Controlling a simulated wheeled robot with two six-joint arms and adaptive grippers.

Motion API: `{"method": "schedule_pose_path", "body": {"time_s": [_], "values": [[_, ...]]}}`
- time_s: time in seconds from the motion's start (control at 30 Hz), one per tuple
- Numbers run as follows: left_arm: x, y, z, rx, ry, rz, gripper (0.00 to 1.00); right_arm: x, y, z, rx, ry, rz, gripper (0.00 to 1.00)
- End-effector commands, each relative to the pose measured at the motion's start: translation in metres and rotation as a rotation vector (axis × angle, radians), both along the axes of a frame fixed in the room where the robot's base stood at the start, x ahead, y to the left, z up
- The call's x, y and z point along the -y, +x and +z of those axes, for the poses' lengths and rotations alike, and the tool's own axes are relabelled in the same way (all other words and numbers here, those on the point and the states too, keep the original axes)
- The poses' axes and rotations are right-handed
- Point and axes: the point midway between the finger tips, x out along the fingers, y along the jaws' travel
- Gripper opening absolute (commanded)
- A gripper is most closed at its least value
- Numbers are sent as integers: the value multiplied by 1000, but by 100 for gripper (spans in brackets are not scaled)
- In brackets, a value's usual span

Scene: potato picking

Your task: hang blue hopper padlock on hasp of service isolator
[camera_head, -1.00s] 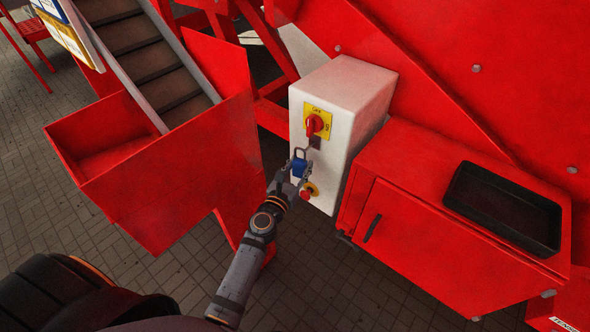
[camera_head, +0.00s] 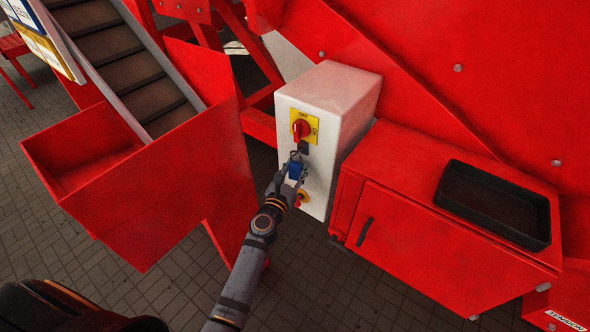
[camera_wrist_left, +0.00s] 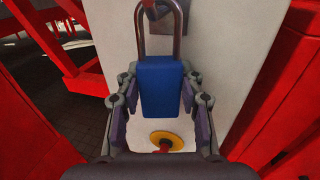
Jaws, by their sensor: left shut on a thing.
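The blue padlock (camera_head: 295,169) is upright in my left gripper (camera_head: 288,175), which is shut on its body. In the left wrist view the padlock (camera_wrist_left: 161,88) sits between the two fingers (camera_wrist_left: 160,95) with its shackle pointing up. The shackle top overlaps the dark hasp below the red knob; I cannot tell whether it passes through. The service isolator (camera_head: 322,115) is a white box with a red rotary switch (camera_head: 301,129) on a yellow plate. The hasp (camera_head: 303,147) is small and dark, just under the switch. My right gripper is not in view.
A red-and-yellow stop button (camera_wrist_left: 166,141) lies just below the padlock. A red cabinet (camera_head: 440,235) with a black tray (camera_head: 495,236) on top stands to the right. A red hopper bin (camera_head: 170,180) is close on the left.

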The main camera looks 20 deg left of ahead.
Motion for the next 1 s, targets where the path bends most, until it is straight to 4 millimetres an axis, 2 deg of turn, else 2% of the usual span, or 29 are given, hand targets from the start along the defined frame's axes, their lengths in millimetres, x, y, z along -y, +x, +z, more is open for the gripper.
{"method": "schedule_pose_path", "body": {"time_s": [0.3,0.33,0.5,0.83,0.93,1.0], "values": [[0,0,0,0,0,0,4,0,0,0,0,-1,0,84],[0,0,0,0,0,0,42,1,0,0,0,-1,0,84],[0,0,0,0,0,0,64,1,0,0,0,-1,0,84],[0,-3,-1,-1,0,0,64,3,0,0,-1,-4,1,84],[-2,-16,-1,-2,-1,1,64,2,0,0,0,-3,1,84],[-3,-32,-2,-4,-2,1,64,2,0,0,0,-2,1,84]]}}
